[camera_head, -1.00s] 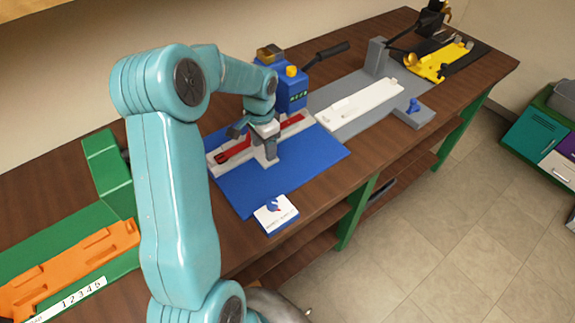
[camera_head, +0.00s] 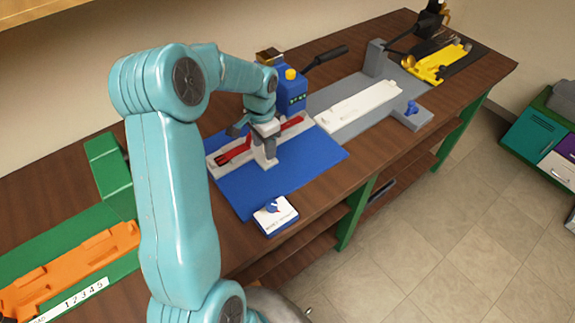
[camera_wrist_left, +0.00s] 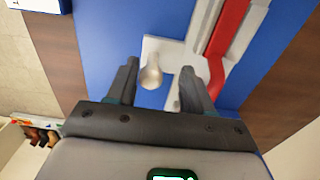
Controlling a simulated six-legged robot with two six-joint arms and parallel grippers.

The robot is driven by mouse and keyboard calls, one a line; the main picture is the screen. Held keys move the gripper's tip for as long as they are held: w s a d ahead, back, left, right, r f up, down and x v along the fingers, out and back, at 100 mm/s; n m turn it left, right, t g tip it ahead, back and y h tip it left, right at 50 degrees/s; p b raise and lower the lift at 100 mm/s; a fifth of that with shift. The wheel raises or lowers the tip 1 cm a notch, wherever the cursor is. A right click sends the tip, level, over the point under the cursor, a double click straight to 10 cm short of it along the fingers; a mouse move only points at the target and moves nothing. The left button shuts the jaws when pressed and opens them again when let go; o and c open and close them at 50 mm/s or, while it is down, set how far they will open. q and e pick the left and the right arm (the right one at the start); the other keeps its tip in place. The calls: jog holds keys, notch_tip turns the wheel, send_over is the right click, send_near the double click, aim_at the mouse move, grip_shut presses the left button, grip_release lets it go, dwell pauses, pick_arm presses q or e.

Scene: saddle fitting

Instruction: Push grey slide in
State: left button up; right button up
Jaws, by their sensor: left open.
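A red saddle strip (camera_head: 236,150) lies in a light grey fixture (camera_head: 218,167) on a blue mat (camera_head: 270,190). The grey slide (camera_wrist_left: 157,45) shows in the left wrist view as a pale plate with a round knob (camera_wrist_left: 151,76), beside the red strip (camera_wrist_left: 222,40). My left gripper (camera_wrist_left: 160,68) is open, with a dark finger on each side of the knob. I cannot tell whether either finger touches it. In the head view my left gripper (camera_head: 252,132) is low over the fixture, and the arm and wrist hide part of it. My right gripper is not in view.
A blue device (camera_head: 291,92) with a yellow button and black lever stands behind the mat. A white card box (camera_head: 275,215) lies at the mat's front corner. A white part on a grey jig (camera_head: 345,128) is to the right, and an orange part (camera_head: 70,265) is to the left.

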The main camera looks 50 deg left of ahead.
pick_arm(q)
jog(key=shift+r+p, duration=1.45)
jog(key=shift+r, duration=0.85)
jog(key=shift+s, duration=0.1)
